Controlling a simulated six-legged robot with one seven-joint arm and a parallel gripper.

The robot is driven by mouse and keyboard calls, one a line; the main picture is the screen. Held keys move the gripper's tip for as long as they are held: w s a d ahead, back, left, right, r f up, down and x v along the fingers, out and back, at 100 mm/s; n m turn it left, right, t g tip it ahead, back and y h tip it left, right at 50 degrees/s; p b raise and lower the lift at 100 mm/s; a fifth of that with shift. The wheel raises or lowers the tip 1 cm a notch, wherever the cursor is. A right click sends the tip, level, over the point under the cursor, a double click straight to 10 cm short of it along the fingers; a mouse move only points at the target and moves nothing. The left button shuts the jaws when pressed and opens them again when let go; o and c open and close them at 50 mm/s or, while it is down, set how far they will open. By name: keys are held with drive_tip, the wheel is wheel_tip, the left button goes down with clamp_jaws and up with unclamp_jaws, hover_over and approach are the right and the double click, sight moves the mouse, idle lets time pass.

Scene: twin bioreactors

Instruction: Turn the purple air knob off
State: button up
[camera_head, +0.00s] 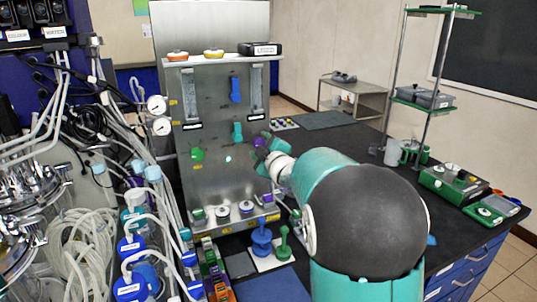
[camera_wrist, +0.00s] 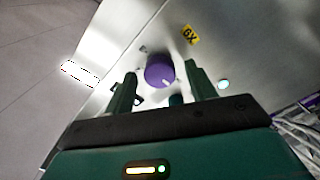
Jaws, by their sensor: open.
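The purple air knob (camera_wrist: 160,71) is a round purple knob on the metal panel (camera_head: 219,105). In the wrist view it sits just beyond and between the two green fingers of my gripper (camera_wrist: 164,90), which are spread open on either side of it. I cannot tell whether a finger touches it. A yellow label (camera_wrist: 190,34) is on the panel near the knob. In the head view the knob (camera_head: 260,142) is partly hidden by my gripper (camera_head: 266,153) at the panel's right side.
A shelf (camera_head: 215,57) juts out above, holding orange and yellow round items. Blue and green stands (camera_head: 262,240) are below. The black bench at right has free room.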

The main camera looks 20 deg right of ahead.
drive_tip(key=s, duration=1.3)
drive_tip(key=shift+s, duration=0.15)
drive_tip(key=s+a+f+m+g, duration=0.2)
drive_tip(key=s+a+m+g, duration=0.1)
drive_tip(key=s, duration=0.6)
drive_tip(key=s+a+f+m+g, duration=0.3)
drive_tip(key=s+a+m+g, duration=0.1)
drive_tip(key=s, duration=0.5)
drive_tip(key=s+a+f+m+g, duration=0.3)
drive_tip(key=s+a+m+g, duration=0.1)
drive_tip(key=s+a, duration=0.3)
drive_tip(key=s+g, duration=0.1)
drive_tip(key=s, duration=0.1)
drive_tip(key=shift+s, duration=0.35)
drive_tip(key=shift+a+f, duration=0.1)
drive_tip(key=shift+c, duration=0.5)
